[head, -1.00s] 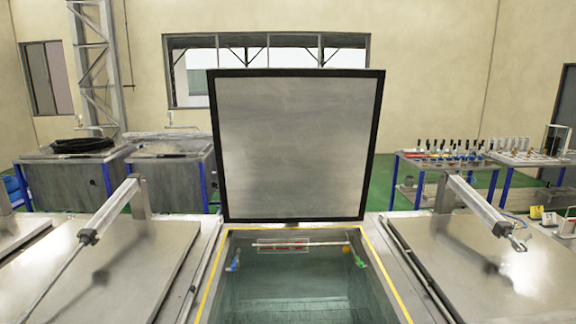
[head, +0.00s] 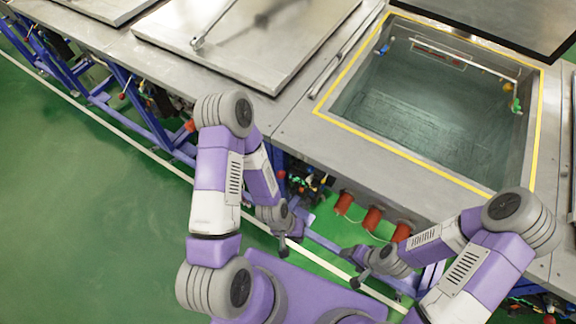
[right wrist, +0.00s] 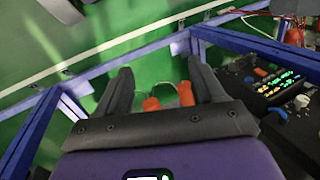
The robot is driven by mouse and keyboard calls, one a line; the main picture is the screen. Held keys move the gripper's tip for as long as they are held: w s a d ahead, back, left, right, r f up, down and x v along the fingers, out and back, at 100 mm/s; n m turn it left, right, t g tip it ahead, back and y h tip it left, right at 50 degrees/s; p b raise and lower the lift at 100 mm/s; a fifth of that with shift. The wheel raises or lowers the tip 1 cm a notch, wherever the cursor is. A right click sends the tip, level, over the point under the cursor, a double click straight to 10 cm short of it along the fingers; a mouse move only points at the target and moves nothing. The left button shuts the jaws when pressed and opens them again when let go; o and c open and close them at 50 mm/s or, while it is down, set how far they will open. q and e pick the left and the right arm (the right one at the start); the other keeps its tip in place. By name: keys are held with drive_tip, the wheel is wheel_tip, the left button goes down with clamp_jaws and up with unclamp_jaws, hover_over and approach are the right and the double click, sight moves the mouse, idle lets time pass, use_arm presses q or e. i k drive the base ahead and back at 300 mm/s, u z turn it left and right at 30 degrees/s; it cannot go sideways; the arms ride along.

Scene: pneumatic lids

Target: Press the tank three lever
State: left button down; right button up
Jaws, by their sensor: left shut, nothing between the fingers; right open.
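An open tank (head: 430,110) with a yellow-edged rim is at the upper right of the head view, its lid (head: 520,22) raised. I cannot tell which tank is number three, and no lever marked for it can be made out. My left gripper (head: 282,244) is shut and empty, pointing down in front of the table's underside. My right gripper (head: 358,281) hangs below the open tank's front edge; in the right wrist view (right wrist: 162,85) its fingers are spread with nothing held between them.
Red-orange cylinders (head: 373,218) sit under the tank's front edge, also visible beyond the fingers in the right wrist view (right wrist: 186,94). A dark control panel (right wrist: 270,88) with coloured knobs and lit text is at right there. A closed lid (head: 260,40) lies left. Green floor (head: 90,200) is clear.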

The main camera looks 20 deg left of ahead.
sight(281, 174)
drive_tip(key=z, duration=0.75)
drive_tip(key=k, duration=0.9)
drive_tip(key=u, duration=1.05)
drive_tip(key=i, duration=0.55)
drive_tip(key=u, duration=0.05)
